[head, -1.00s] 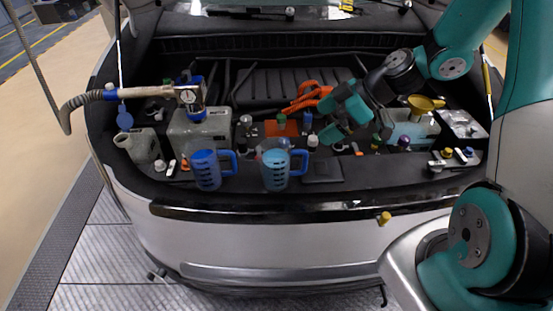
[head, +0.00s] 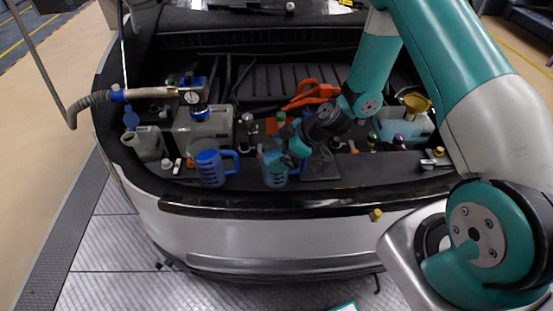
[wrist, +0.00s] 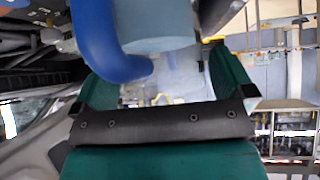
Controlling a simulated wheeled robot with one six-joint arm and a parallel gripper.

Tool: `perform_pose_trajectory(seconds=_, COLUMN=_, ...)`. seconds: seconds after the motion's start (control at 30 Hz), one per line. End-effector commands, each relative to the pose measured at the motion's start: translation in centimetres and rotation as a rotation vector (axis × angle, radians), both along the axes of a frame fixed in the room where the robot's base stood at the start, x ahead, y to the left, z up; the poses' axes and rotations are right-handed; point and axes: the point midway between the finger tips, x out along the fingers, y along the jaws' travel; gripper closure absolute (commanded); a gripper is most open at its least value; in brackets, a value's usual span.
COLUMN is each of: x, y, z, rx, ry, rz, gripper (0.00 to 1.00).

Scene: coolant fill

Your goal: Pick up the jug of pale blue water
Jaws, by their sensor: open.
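The jug of pale blue water (head: 270,179) stands upright on the black front ledge of the engine bay, its blue handle on its right. My gripper (head: 288,163) is at this jug and covers much of its upper part in the head view. In the wrist view the jug's pale body (wrist: 155,28) and its thick blue handle (wrist: 98,40) fill the top. The two teal fingers of my gripper (wrist: 160,72) are spread apart, with the handle and body near the gap between them. I cannot tell whether they touch. A second, darker blue jug (head: 210,170) stands to the left.
A grey reservoir (head: 200,130) and a grey pitcher (head: 146,145) stand at the left, under a hose with a gauge (head: 191,97). A yellow funnel (head: 416,103) sits on a pale tank at the right. The hood prop is far left.

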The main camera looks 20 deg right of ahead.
Motion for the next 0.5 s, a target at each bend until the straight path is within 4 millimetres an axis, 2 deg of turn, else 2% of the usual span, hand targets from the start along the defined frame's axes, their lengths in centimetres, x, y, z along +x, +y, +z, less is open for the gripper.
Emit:
perform_pose_trajectory(seconds=0.27, x=0.18, y=0.28, z=-0.39, rx=0.000, ry=-0.001, rz=-0.001, gripper=0.00)
perform_pose_trajectory(seconds=0.37, x=0.18, y=0.27, z=-0.38, rx=0.000, ry=-0.001, rz=-0.001, gripper=0.18)
perform_pose_trajectory(seconds=0.5, x=0.17, y=0.26, z=-0.37, rx=0.000, ry=-0.001, rz=-0.001, gripper=0.51)
